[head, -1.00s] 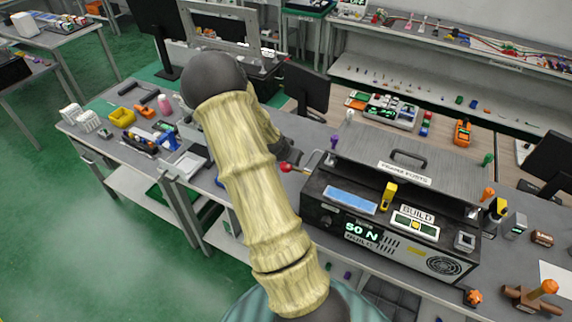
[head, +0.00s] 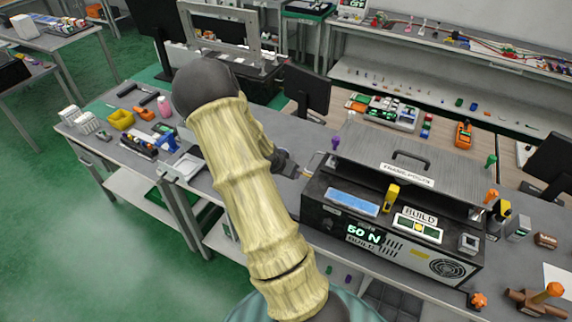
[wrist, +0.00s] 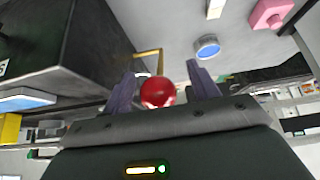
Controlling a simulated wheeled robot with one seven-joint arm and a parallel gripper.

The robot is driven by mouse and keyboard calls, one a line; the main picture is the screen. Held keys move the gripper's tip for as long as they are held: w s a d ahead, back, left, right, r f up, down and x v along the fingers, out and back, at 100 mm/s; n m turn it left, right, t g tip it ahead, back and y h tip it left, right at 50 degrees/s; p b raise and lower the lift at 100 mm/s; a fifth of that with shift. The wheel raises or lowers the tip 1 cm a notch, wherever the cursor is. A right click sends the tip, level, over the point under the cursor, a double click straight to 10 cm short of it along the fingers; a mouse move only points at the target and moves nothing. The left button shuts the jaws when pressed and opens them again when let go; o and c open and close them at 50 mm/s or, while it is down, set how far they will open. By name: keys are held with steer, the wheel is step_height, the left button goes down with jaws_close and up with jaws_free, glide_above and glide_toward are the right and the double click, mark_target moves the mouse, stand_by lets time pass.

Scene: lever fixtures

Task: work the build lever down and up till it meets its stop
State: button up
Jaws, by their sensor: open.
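The build lever's red ball knob (wrist: 157,92) sits between the two fingers of my gripper (wrist: 164,87) in the wrist view. The fingers are apart, one on each side of the knob, and I cannot tell whether either touches it. A brass-coloured bar (wrist: 149,56) shows behind the knob. In the head view my gripper (head: 290,168) is at the left end of the dark BUILD machine (head: 390,225) and hides the knob. The machine's display reads 50 N.
A purple-knobbed lever (head: 335,143) stands close to the gripper on the machine's back left. A yellow lever (head: 391,196) is on the machine's front. Orange (head: 491,196) and green (head: 491,160) levers stand at its right. A black monitor (head: 307,93) is behind.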

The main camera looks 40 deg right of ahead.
steer(key=shift+a+r, duration=0.15)
steer(key=shift+r, duration=0.1)
steer(key=shift+s+d+r, duration=0.15)
steer(key=shift+d+r, duration=0.05)
steer(key=shift+d, duration=0.15)
steer(key=shift+s+a+r+p, duration=0.15)
steer(key=shift+r+p, duration=0.45)
steer(key=shift+p, duration=0.15)
steer(key=p+v, duration=0.3)
steer(key=v, duration=0.1)
steer(key=shift+a+r, duration=0.25)
steer(key=shift+a, duration=0.1)
steer(key=p+v, duration=0.3)
steer(key=v, duration=1.4)
steer(key=shift+s+a, duration=0.2)
